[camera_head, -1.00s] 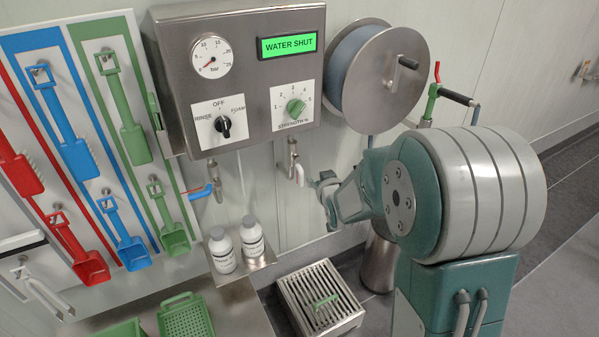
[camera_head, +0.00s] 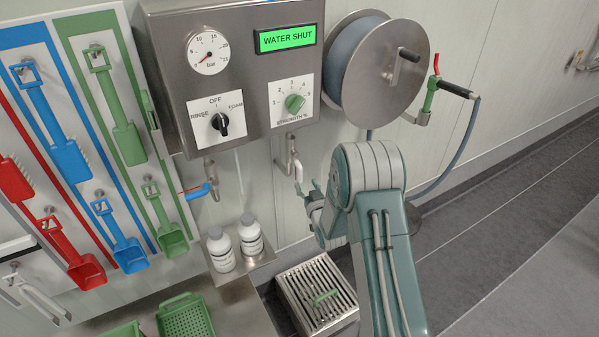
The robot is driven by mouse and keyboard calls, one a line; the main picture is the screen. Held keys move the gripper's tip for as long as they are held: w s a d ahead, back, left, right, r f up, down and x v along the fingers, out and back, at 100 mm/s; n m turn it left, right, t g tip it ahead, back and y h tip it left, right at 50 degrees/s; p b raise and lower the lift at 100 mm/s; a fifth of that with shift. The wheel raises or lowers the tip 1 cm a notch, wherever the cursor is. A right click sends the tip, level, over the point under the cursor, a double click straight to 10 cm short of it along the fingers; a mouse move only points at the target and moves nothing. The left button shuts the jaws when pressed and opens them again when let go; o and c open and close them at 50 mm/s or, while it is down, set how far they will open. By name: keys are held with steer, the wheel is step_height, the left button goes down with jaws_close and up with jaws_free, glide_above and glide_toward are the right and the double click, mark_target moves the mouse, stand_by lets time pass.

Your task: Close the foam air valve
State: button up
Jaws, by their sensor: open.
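The valve with a white lever (camera_head: 298,172) hangs on a short pipe below the right part of the steel control box; its lever points down. I take it for the foam air valve, though no label is readable. My gripper (camera_head: 309,192) is open just below and right of this lever, with its fingers upward. It looks close to the lever tip, but I cannot tell whether they touch. My wrist and forearm hide what is behind them.
A blue-lever valve (camera_head: 196,191) is at the left under the control box (camera_head: 235,75), whose display reads WATER SHUT. Two white bottles (camera_head: 250,237) stand on a shelf below. A hose reel (camera_head: 378,72) is upper right, a floor drain grate (camera_head: 316,295) below. Floor at right is clear.

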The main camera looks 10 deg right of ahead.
mark_target(301, 174)
steer(key=w, duration=0.4)
steer(key=w+a, duration=0.1)
steer(key=w, duration=0.1)
steer(key=shift+w, duration=0.4)
jaws_close()
